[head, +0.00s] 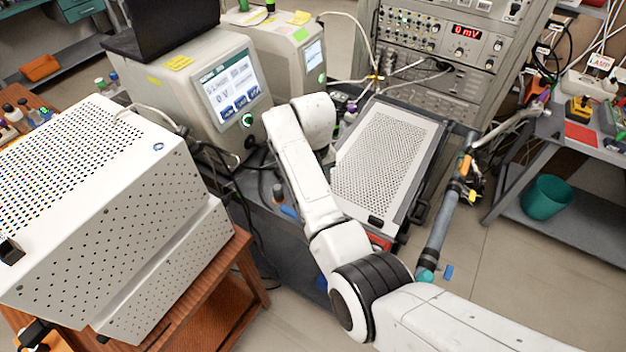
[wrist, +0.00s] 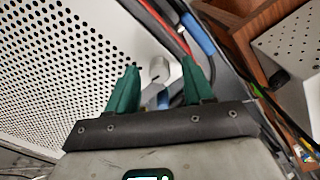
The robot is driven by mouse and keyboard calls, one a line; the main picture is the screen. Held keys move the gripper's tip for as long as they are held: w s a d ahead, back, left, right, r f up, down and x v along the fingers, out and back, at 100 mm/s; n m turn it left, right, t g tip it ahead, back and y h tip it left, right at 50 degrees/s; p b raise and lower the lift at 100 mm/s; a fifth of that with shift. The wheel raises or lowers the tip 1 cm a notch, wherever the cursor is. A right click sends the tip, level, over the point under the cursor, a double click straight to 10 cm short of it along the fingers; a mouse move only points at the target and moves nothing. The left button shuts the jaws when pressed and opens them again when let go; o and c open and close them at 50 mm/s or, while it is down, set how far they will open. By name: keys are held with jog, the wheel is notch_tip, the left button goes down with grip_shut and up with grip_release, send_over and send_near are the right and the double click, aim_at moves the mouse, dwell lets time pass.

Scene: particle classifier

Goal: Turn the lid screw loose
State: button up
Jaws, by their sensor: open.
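The white perforated lid (head: 390,150) lies on the instrument at the centre of the head view. It also fills the left of the wrist view (wrist: 55,70). In the wrist view my gripper (wrist: 162,82) has two green fingers, spread apart. A small pale grey cylindrical knob (wrist: 159,69) shows in the gap between the fingers, beyond their tips or level with them; it looks like the lid screw. I see no clear contact between fingers and knob. In the head view my gripper cannot be made out at the end of my white arm, and the knob is not identifiable.
A large white perforated box (head: 100,190) stands on a wooden table at left. Devices with screens (head: 225,95) stand behind my arm. Cables run beside the lid. A blue-grey pipe (head: 438,235) stands to its right. Red and blue cables (wrist: 195,38) pass close to the right finger.

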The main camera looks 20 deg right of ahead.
jog(key=shift+r, duration=0.15)
notch_tip(320, 180, up, 10)
jog(key=shift+r, duration=0.25)
dwell(0.7)
